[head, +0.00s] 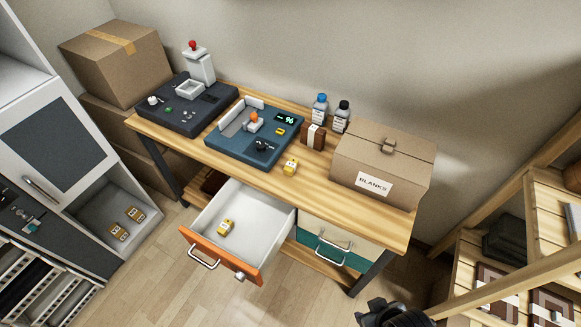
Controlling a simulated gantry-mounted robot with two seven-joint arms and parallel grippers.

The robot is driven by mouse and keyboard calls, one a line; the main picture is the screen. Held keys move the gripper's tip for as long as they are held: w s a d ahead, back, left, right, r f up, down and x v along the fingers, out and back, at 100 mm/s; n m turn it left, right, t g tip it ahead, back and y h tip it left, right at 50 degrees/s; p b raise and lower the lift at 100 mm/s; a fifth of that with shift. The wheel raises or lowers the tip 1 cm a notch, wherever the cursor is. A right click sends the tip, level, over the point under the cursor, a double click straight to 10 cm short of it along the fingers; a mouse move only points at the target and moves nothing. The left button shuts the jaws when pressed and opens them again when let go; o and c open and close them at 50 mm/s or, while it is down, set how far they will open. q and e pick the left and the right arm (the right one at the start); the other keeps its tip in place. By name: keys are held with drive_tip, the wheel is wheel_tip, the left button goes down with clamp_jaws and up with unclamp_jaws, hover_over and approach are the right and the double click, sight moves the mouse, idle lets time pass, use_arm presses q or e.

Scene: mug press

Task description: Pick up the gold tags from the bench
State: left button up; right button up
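A small gold tag-like piece (290,166) lies on the wooden bench (318,194), just in front of the blue press machine. Another gold piece (226,227) lies inside the open white drawer with the orange front. Two more gold-brown pieces with white labels, one (119,232) and another (135,214), lie in the open grey cabinet compartment at the left. A dark gripper part (390,313), apparently my right one, shows at the bottom edge, well below the bench. Its fingers cannot be made out. My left gripper is not in view.
The orange-fronted drawer (222,255) juts out from the bench; the teal drawer (325,246) is shut. The blue machine (255,132), a dark machine (187,103), bottles and a "BLANKS" box (383,162) stand on top. A wooden rack (500,225) stands at right.

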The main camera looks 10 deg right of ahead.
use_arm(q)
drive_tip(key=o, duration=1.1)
